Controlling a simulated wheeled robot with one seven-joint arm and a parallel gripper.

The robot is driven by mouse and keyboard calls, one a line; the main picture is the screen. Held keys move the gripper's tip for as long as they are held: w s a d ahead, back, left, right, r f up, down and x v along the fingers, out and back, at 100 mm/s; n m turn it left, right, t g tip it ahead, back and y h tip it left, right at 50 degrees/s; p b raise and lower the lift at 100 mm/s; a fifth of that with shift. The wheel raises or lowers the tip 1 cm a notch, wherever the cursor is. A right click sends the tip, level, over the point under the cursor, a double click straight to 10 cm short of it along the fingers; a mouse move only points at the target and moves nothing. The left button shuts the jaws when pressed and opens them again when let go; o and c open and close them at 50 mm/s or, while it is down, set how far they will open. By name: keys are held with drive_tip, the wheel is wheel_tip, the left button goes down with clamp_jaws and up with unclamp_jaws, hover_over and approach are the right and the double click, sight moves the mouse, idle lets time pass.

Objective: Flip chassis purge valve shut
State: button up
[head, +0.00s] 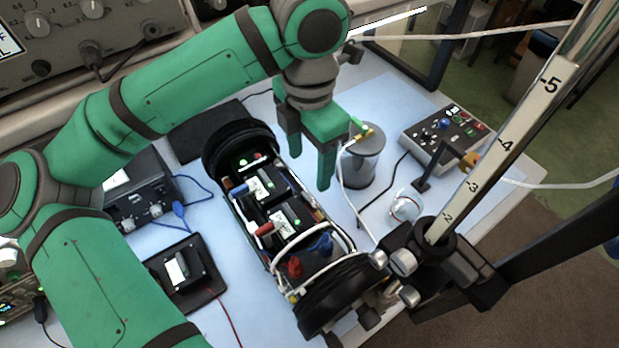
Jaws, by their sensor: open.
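My gripper (309,168) is open and empty, its two green fingers pointing down above the far right side of the chassis. The chassis (273,207) is a long open frame with black round end rings, holding electronics, on the bench. Near its front end are a red knob-like part (294,267) and a blue one (322,243). A brass fitting with a small green lever (358,125) sits on top of a grey cylinder (362,165), just right of my gripper. I cannot tell which of these parts is the purge valve, or its setting.
A white hose runs from the brass fitting toward the chassis's front end. A control box (445,135) stands at the back right. A marked post with a black clamp (435,245) stands at the right. A black box (140,195) and a small device (180,268) lie left of the chassis.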

sight(310, 199)
drive_tip(key=f, duration=0.9)
drive_tip(key=shift+s+d, duration=0.1)
drive_tip(key=shift+s, duration=0.1)
drive_tip(key=shift+f, duration=0.8)
drive_tip(key=c, duration=1)
drive_tip(key=shift+c, duration=0.2)
drive_tip(key=shift+w+m, duration=0.1)
drive_tip(key=shift+m, duration=0.3)
drive_tip(key=shift+w+d+m, duration=0.1)
drive_tip(key=shift+d+m, duration=0.1)
drive_tip(key=shift+m, duration=1.05)
drive_tip(key=shift+d+m, duration=0.2)
drive_tip(key=shift+m, duration=1.05)
